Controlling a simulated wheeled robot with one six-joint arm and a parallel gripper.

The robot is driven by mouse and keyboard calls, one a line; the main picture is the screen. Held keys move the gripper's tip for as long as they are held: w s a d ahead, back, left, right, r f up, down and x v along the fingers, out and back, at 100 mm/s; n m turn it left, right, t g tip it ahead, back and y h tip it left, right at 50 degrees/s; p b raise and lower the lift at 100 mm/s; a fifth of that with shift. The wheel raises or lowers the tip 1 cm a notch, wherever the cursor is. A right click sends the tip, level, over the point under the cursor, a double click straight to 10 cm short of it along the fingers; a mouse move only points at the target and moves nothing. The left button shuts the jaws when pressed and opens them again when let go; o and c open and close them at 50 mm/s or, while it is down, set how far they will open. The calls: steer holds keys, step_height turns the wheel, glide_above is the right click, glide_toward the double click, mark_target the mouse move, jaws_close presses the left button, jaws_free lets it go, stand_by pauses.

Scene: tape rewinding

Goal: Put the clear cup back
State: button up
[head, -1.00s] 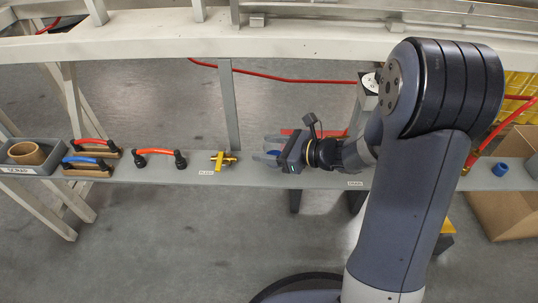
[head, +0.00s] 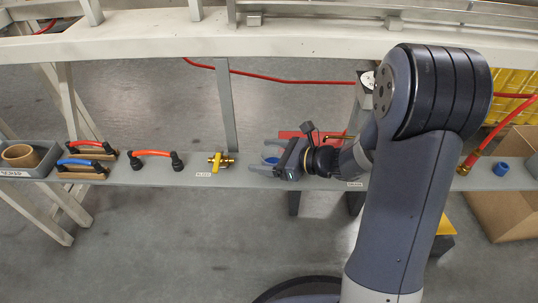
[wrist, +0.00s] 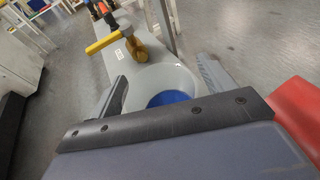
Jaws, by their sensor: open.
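The clear cup (wrist: 172,84) has a pale see-through wall and a blue bottom. In the wrist view it lies between the two spread fingers of my gripper (wrist: 165,84). In the head view the cup (head: 271,158) shows as a small blue patch on the grey shelf (head: 228,178), partly hidden by my gripper (head: 264,160). My gripper is open around the cup, low over the shelf and pointing left. I cannot tell whether a finger touches the cup.
A brass valve with a yellow handle (head: 219,160) lies left of the cup. Farther left are an orange-handled tool (head: 155,153), more handled tools and a grey bin (head: 40,171). A red piece (head: 292,134) is behind my gripper. A blue ring (head: 501,169) sits far right.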

steer(key=shift+d+r, duration=0.2)
steer(key=shift+r, duration=0.1)
steer(key=s+d+p, duration=0.1)
steer(key=s+d, duration=0.1)
steer(key=d, duration=0.2)
steer(key=s+d+p, duration=0.1)
steer(key=s+d, duration=0.1)
steer(key=d, duration=0.2)
steer(key=s+d+p, duration=0.1)
steer(key=s+d, duration=0.1)
steer(key=d, duration=0.3)
steer(key=shift+s+r+p, duration=0.1)
steer(key=shift+r+p, duration=0.2)
steer(key=shift+p, duration=0.05)
steer(key=shift+a, duration=0.1)
steer(key=r+b+x, duration=0.1)
steer(key=x, duration=0.3)
steer(key=r+b+x, duration=0.1)
steer(key=x, duration=0.3)
steer(key=r+b+x, duration=0.1)
steer(key=x, duration=0.4)
steer(key=shift+w+a, duration=0.3)
steer(key=shift+a, duration=0.15)
steer(key=shift+w+a+f+b, duration=0.3)
steer(key=shift+a+b, duration=0.1)
steer(key=shift+a, duration=0.1)
steer(key=shift+r, duration=0.1)
